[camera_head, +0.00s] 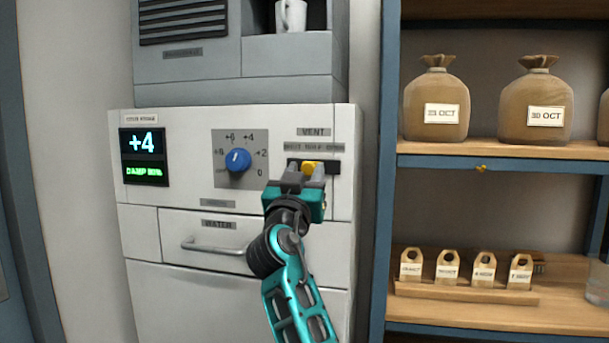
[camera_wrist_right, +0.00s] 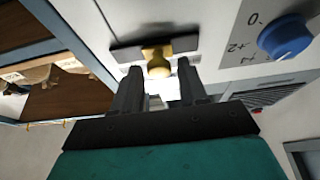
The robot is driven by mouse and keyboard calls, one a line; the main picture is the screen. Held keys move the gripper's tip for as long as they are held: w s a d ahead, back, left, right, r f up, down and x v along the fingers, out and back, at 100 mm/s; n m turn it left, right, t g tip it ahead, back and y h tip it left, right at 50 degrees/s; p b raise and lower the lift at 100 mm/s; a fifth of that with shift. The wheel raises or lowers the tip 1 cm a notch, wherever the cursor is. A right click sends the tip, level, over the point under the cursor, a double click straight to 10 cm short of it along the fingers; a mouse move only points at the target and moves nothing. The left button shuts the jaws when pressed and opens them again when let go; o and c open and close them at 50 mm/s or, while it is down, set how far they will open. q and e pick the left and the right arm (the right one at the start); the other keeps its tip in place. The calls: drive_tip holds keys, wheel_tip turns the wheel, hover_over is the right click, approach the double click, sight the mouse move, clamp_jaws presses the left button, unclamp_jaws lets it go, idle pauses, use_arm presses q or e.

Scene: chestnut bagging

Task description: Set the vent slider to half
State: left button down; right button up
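The vent slider's yellow knob (camera_head: 309,167) sits in a short dark horizontal slot (camera_head: 332,168) under the VENT label (camera_head: 313,132) on the pale cabinet. In the right wrist view the knob (camera_wrist_right: 157,62) stands near the middle of its slot (camera_wrist_right: 125,53). My right gripper (camera_head: 303,174) is right in front of the slider. In the right wrist view its two fingers (camera_wrist_right: 160,78) are apart, one on each side of the knob's line, with a gap to the knob. The small scale print above the slot is partly unreadable. My left gripper is not in view.
A blue dial (camera_head: 238,160) and a display reading +4 (camera_head: 143,142) are left of the slider. A WATER drawer with a handle (camera_head: 215,247) is below. Shelves at right hold sacks (camera_head: 436,99) and small paper bags (camera_head: 448,268). A mug (camera_head: 291,15) stands above.

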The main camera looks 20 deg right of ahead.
drive_tip(key=shift+o, duration=0.8)
drive_tip(key=shift+s+a+f, duration=0.15)
drive_tip(key=b+v, duration=0.3)
drive_tip(key=v, duration=0.9)
drive_tip(key=shift+s+b, duration=0.2)
drive_tip(key=shift+b, duration=0.1)
drive_tip(key=shift+a, duration=0.1)
